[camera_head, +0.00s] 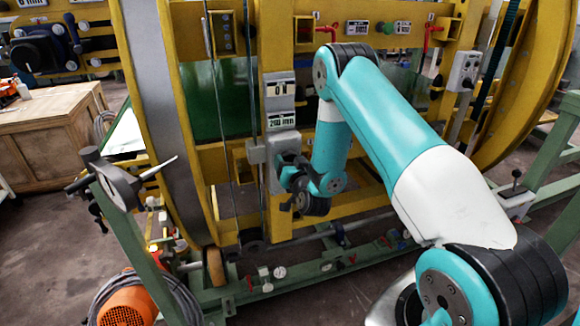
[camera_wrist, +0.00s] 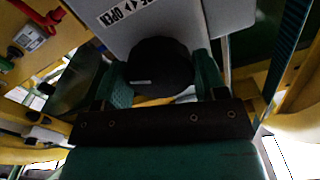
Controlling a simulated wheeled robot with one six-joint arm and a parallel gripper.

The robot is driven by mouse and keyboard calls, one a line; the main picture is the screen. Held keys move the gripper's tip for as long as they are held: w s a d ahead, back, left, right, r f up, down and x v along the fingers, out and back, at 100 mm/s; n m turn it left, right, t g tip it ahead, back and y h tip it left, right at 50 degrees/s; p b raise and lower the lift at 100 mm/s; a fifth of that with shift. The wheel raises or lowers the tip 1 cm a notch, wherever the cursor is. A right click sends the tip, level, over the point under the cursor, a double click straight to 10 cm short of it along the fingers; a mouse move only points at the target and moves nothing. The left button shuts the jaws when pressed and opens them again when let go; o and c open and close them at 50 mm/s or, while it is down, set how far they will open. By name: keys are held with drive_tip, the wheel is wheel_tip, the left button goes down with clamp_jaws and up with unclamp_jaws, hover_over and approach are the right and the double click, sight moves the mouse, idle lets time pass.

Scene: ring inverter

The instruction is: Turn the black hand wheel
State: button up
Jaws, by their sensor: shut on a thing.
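The black hand wheel (camera_wrist: 160,62) is a dark round knob in the wrist view, in front of a light grey panel (camera_wrist: 205,22) whose label is partly legible as "OPEN" with arrows. My gripper (camera_wrist: 162,84) is shut on the wheel, one green-padded finger on its left and one on its right. There the wheel cannot be told apart from the dark gripper parts.
The yellow ring frame (camera_head: 150,100) stands around the work spot. Thin dark cables (camera_head: 255,150) hang close to the left of my gripper. Red handles (camera_head: 432,38) are at the upper right. A grey disc with handles (camera_head: 118,183) and an orange motor (camera_head: 128,300) are at left.

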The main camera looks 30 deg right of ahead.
drive_tip(key=m+b, duration=0.4)
drive_tip(key=m, duration=0.1)
drive_tip(key=shift+f+b, duration=0.25)
drive_tip(key=shift+b, duration=0.1)
drive_tip(key=m+b, duration=0.2)
drive_tip(key=m, duration=0.3)
drive_tip(key=shift+r+m, duration=0.15)
drive_tip(key=shift+m, duration=0.25)
drive_tip(key=o, duration=0.9)
drive_tip(key=shift+o, duration=0.2)
drive_tip(key=shift+s+b, duration=0.1)
drive_tip(key=shift+b, duration=0.25)
